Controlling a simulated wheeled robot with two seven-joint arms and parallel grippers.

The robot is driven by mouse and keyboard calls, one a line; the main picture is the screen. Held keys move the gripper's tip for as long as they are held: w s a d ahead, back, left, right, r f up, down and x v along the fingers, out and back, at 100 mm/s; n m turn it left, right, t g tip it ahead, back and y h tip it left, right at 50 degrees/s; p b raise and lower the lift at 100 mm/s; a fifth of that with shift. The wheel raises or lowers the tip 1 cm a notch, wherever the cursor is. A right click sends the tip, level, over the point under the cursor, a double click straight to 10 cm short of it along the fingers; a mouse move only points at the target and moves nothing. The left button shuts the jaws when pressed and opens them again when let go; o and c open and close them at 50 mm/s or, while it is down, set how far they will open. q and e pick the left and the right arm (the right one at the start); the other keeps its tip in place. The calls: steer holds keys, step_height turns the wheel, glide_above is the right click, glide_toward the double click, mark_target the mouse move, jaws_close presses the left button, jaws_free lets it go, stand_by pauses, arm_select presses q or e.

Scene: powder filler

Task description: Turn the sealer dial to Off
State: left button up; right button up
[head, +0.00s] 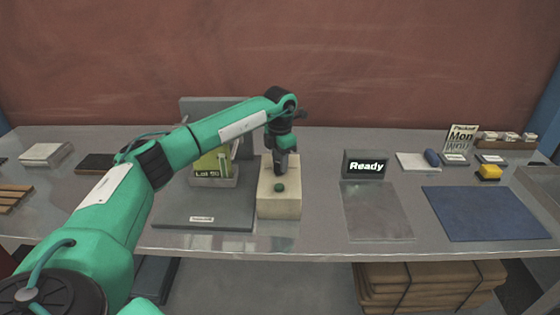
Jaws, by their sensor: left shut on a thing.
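The sealer appears to be the cream-coloured box (280,205) in the middle of the bench, with a small green round knob (279,187) on its top near the front. My left arm reaches in from the left, and its gripper (281,172) points down over the top of this box, behind the green knob. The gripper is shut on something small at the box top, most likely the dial. The fingers cover that part, so the dial's setting cannot be read. My right gripper is not in view.
A grey plate (205,215) and a bin with a "Lot 50" card (209,165) stand left of the box.

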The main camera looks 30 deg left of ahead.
arm_select(q)
steer(key=shift+r+n, duration=0.15)
steer(key=shift+n, duration=0.45)
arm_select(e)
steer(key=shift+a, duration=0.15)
arm_select(q)
steer(key=o, duration=1)
step_height(320, 180, up, 14)
steer(key=b, duration=0.2)
steer(key=shift+b, duration=0.4)
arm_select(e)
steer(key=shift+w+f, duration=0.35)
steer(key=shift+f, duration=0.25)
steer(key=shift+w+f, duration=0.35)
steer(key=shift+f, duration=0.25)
arm_select(q)
steer(key=shift+f, duration=0.2)
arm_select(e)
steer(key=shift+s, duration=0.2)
